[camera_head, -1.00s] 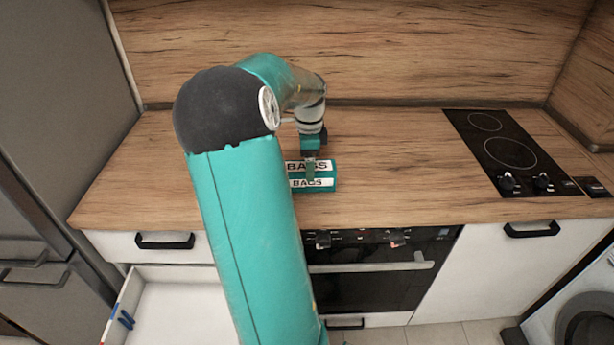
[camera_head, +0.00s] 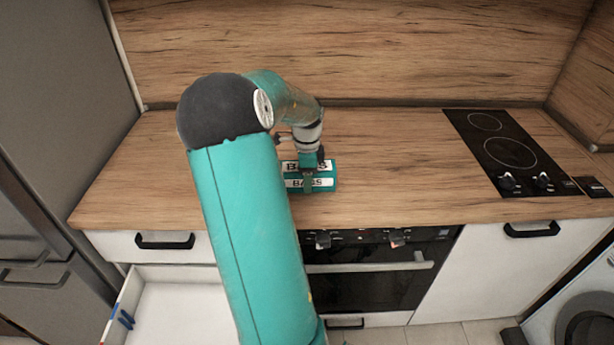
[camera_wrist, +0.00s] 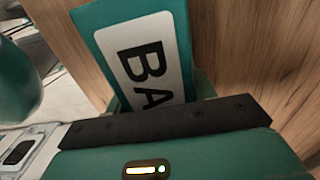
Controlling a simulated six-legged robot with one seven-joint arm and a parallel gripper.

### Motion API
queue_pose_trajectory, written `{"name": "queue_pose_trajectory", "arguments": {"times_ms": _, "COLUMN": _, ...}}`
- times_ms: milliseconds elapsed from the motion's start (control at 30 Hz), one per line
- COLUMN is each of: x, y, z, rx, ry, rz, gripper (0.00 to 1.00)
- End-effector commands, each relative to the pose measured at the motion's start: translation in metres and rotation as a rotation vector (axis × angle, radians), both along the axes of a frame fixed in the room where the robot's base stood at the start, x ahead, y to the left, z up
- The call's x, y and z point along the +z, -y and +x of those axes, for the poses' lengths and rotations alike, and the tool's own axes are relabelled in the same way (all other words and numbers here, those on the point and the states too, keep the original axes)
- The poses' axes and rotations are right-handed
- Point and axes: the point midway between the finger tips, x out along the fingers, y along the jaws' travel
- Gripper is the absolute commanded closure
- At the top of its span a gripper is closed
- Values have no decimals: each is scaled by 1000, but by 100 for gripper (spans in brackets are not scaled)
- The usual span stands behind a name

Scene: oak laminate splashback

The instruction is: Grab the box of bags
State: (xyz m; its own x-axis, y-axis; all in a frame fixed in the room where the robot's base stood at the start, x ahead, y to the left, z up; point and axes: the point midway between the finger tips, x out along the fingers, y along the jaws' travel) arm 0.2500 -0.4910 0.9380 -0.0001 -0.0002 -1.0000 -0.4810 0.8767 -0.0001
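The box of bags (camera_head: 324,183) is teal with white labels reading BAGS and lies on the wooden counter, left of the hob and behind the counter's front edge. My gripper (camera_head: 309,176) points down over the middle of the box, with one finger in front of its label side. The other finger is hidden. In the wrist view the box (camera_wrist: 184,30) passes under the dark edge of my gripper (camera_wrist: 165,122), with the label partly covered. I cannot tell whether the fingers press on the box.
A black hob (camera_head: 510,152) is at the counter's right. An oven (camera_head: 375,275) is below the front edge. An open drawer (camera_head: 175,305) is at the lower left. The wooden splashback (camera_head: 400,50) stands behind. The counter (camera_head: 400,165) between box and hob is clear.

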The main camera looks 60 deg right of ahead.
Motion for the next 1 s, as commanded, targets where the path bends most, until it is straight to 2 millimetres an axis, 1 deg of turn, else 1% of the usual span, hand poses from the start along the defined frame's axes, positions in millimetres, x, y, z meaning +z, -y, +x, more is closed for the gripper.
{"name": "queue_pose_trajectory", "arguments": {"times_ms": 33, "x": 0, "y": 0, "z": 0, "rx": 0, "ry": 0, "rz": 0, "gripper": 73}}
{"name": "queue_pose_trajectory", "arguments": {"times_ms": 67, "x": 0, "y": 0, "z": 0, "rx": 0, "ry": 0, "rz": 0, "gripper": 77}}
{"name": "queue_pose_trajectory", "arguments": {"times_ms": 333, "x": 2, "y": 0, "z": 0, "rx": 1, "ry": 1, "rz": -2, "gripper": 77}}
{"name": "queue_pose_trajectory", "arguments": {"times_ms": 467, "x": 8, "y": 0, "z": 1, "rx": 1, "ry": 1, "rz": -3, "gripper": 77}}
{"name": "queue_pose_trajectory", "arguments": {"times_ms": 567, "x": 18, "y": 0, "z": 1, "rx": 1, "ry": 2, "rz": -1, "gripper": 77}}
{"name": "queue_pose_trajectory", "arguments": {"times_ms": 667, "x": 34, "y": 0, "z": 1, "rx": 1, "ry": 3, "rz": -3, "gripper": 77}}
{"name": "queue_pose_trajectory", "arguments": {"times_ms": 767, "x": 49, "y": -14, "z": 6, "rx": 4, "ry": 5, "rz": -3, "gripper": 77}}
{"name": "queue_pose_trajectory", "arguments": {"times_ms": 1000, "x": 93, "y": -49, "z": 15, "rx": 6, "ry": 6, "rz": -3, "gripper": 77}}
